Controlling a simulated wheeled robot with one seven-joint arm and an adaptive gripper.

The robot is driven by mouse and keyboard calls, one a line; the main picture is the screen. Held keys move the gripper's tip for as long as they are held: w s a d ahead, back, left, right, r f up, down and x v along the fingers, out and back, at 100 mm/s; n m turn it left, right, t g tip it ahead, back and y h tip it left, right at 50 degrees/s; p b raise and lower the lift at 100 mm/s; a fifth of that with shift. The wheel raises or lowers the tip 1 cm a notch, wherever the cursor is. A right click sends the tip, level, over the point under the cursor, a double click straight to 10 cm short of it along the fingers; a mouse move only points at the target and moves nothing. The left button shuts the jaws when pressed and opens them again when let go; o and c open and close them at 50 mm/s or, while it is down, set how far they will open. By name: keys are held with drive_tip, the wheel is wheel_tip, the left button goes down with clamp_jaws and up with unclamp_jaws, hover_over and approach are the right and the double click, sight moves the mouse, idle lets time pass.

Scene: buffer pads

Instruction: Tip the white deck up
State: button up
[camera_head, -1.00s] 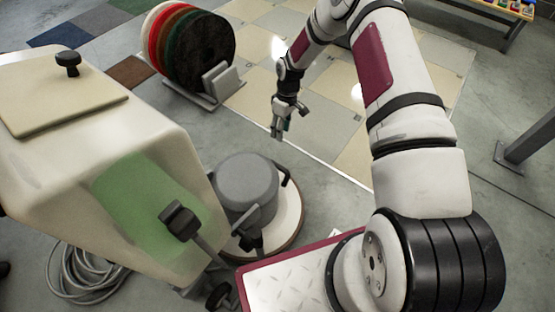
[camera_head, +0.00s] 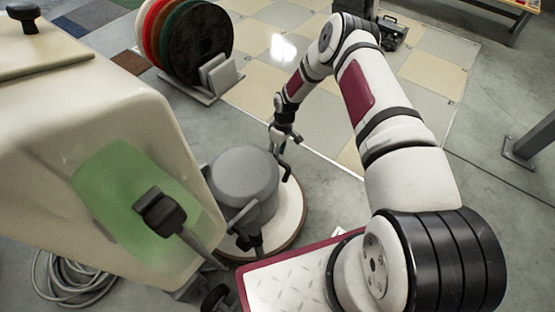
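The white deck (camera_head: 291,213) is a low round disc with a brown lower edge, lying flat on the floor around a grey motor housing (camera_head: 243,180). The cream body of the floor machine (camera_head: 95,130) stands at the left, with a green window. My gripper (camera_head: 282,158) points down at the right edge of the grey housing, above the far side of the deck. Its fingers are small and dark and overlap a dark bracket there. I cannot tell whether they touch it or hold anything.
Coloured round pads (camera_head: 190,40) stand in a grey rack (camera_head: 215,78) at the back. A hose (camera_head: 75,280) lies coiled at lower left. A black toolbox (camera_head: 391,33) is on the tiles. A grey post (camera_head: 535,140) stands at right. Floor right of the deck is clear.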

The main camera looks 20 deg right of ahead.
drive_tip(key=shift+s+a+f, duration=0.1)
drive_tip(key=shift+a+f, duration=0.05)
drive_tip(key=shift+f, duration=0.85)
